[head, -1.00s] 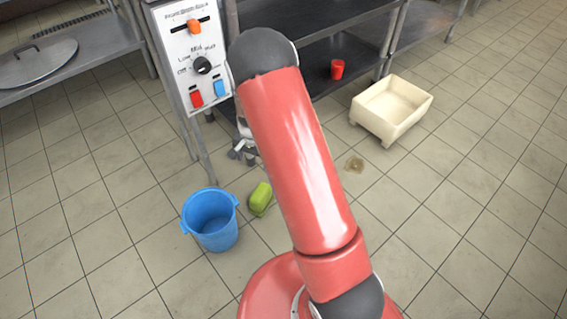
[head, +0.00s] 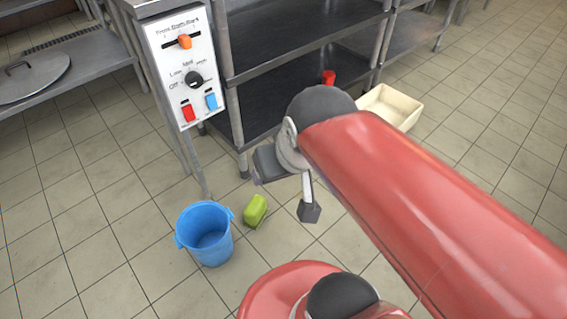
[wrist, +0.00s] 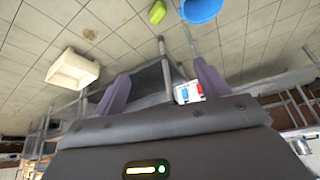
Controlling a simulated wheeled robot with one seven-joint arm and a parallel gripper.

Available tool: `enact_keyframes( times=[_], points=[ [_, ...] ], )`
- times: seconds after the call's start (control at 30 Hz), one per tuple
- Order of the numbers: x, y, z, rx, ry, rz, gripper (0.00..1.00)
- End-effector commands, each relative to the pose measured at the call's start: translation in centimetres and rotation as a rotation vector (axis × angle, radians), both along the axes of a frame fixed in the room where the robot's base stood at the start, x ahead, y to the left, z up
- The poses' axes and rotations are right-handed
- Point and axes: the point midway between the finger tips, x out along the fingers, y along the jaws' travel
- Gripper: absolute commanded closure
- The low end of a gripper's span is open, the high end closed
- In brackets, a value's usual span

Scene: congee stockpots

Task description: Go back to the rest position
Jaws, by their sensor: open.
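My gripper (head: 284,190) shows in the head view beside the dark elbow-like joint of my red arm, above the tiled floor and in front of the shelving. Its two fingers stand apart. In the wrist view my gripper (wrist: 162,84) is also open, with nothing held between its fingers. The control panel (head: 181,62) has an orange slider, a black knob, a red switch and a blue switch. It stands left of the gripper, apart from it, and shows behind the fingers in the wrist view (wrist: 188,92).
A blue bucket (head: 205,234) and a green block (head: 256,210) are on the floor below the panel. A cream bin (head: 392,105) is partly hidden behind my arm. A red cup (head: 328,77) is near the shelf. A metal lid (head: 33,78) lies on the left table.

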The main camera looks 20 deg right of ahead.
Motion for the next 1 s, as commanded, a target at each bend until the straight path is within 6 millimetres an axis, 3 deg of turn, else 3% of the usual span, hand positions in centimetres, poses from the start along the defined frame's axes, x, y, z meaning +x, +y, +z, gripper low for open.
enact_keyframes(
  times=[0.1, 0.43, 0.73, 1.0],
  points=[
    [-1.0, -0.1, 0.1, -0.018, -0.015, 0.013, 0.26],
    [-1.1, -0.1, 0.3, -0.02, -0.016, 0.016, 0.26],
    [-1.1, -0.1, 4.9, -0.019, -0.016, 0.015, 0.26],
    [-1.1, -0.1, 4.4, -0.019, -0.016, 0.015, 0.26]
  ],
)
